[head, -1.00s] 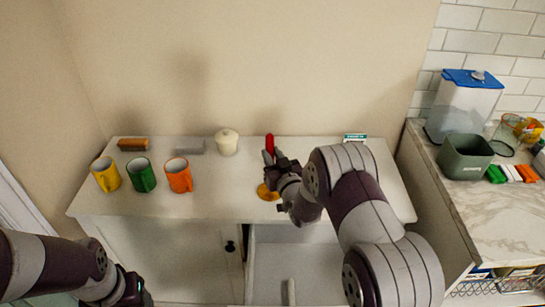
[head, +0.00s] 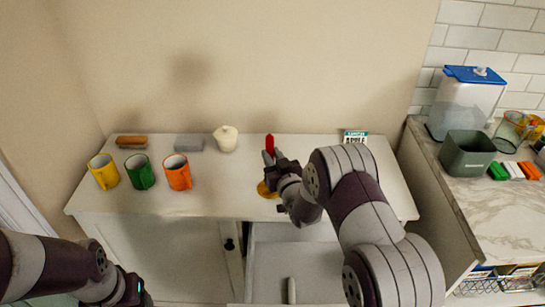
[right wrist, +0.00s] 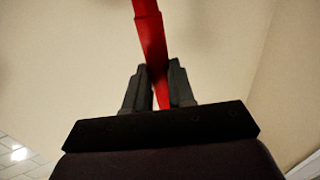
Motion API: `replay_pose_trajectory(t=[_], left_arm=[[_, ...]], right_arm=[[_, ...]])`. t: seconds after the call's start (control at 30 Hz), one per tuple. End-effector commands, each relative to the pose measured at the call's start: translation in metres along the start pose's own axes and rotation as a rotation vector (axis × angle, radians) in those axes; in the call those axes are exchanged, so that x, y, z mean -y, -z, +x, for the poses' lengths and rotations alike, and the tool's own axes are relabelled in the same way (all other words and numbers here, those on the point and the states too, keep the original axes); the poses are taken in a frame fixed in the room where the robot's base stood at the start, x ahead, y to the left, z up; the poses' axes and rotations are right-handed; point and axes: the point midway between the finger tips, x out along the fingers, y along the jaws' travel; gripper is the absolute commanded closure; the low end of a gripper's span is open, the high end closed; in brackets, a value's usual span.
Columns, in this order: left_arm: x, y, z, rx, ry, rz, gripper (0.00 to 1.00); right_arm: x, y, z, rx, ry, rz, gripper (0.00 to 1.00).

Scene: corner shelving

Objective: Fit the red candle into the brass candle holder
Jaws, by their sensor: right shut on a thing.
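The red candle (head: 269,143) stands about upright in my right gripper (head: 269,157), over the white cabinet top. In the right wrist view the candle (right wrist: 151,38) runs between the two dark fingers of the gripper (right wrist: 157,85), which are shut on it. The brass candle holder (head: 266,190) stands on the cabinet top just below the right gripper and is partly hidden by it. The candle's lower end is hidden, so I cannot tell whether it sits in the holder. My left gripper (head: 135,290) is at the lower left, away from both; its fingers are not clear.
Yellow (head: 104,172), green (head: 140,172) and orange (head: 177,172) mugs stand left on the cabinet top (head: 225,185). Behind are a brush (head: 132,141), a grey block (head: 189,143), a cream candle (head: 226,139) and a small box (head: 354,137). An open drawer (head: 300,262) is below.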

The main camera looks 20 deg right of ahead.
Motion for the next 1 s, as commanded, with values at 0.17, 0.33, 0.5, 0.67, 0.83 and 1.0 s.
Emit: replay_pose_trajectory(t=[0.17, 0.33, 0.5, 0.67, 0.83, 1.0], left_arm=[[0.0, -0.001, 0.006, 0.0, 0.0, 0.0, 0.39], [0.0, -0.001, 0.01, 0.0, 0.0, 0.0, 0.39], [0.0, -0.002, 0.014, 0.0, 0.0, 0.0, 0.39], [0.0, -0.002, 0.015, 0.0, 0.0, 0.0, 0.39], [0.0, -0.002, 0.015, 0.0, 0.0, 0.0, 0.39], [0.0, -0.002, 0.015, 0.0, 0.0, 0.0, 0.39]], right_arm=[[0.0, -0.006, 0.0, -0.001, 0.0, 0.0, 1.0], [0.0, -0.01, 0.0, -0.001, 0.0, 0.0, 1.0], [0.0, -0.014, 0.0, -0.001, 0.0, 0.0, 1.0], [0.0, -0.015, 0.0, -0.001, 0.0, 0.0, 0.6], [0.0, -0.015, 0.0, -0.001, 0.0, 0.0, 0.47], [0.0, -0.015, -0.001, 0.0, 0.0, 0.0, 0.47]])
